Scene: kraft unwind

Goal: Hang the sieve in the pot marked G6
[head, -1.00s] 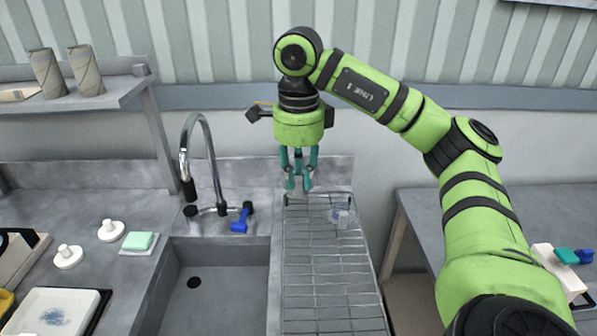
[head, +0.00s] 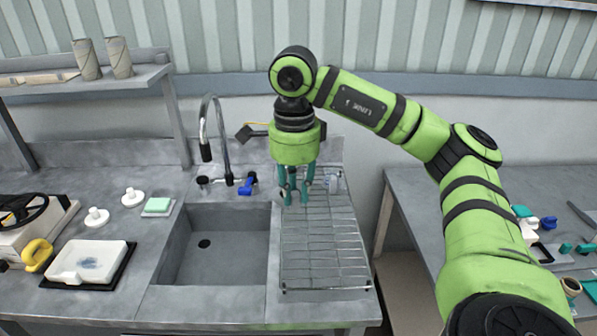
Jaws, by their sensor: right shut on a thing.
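My right gripper (head: 296,199) points down over the far end of the wire drying rack (head: 322,245), right of the sink. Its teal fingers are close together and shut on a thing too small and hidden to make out. I cannot tell whether the fingertips touch the rack. I cannot make out a sieve or a pot marked G6. My left gripper is out of view.
The sink (head: 215,250) with its tall tap (head: 222,140) lies left of the rack. White knobs, a green sponge (head: 158,205) and a white tray (head: 90,262) are further left. A gap separates the rack counter from the right table (head: 420,195), which holds small tools.

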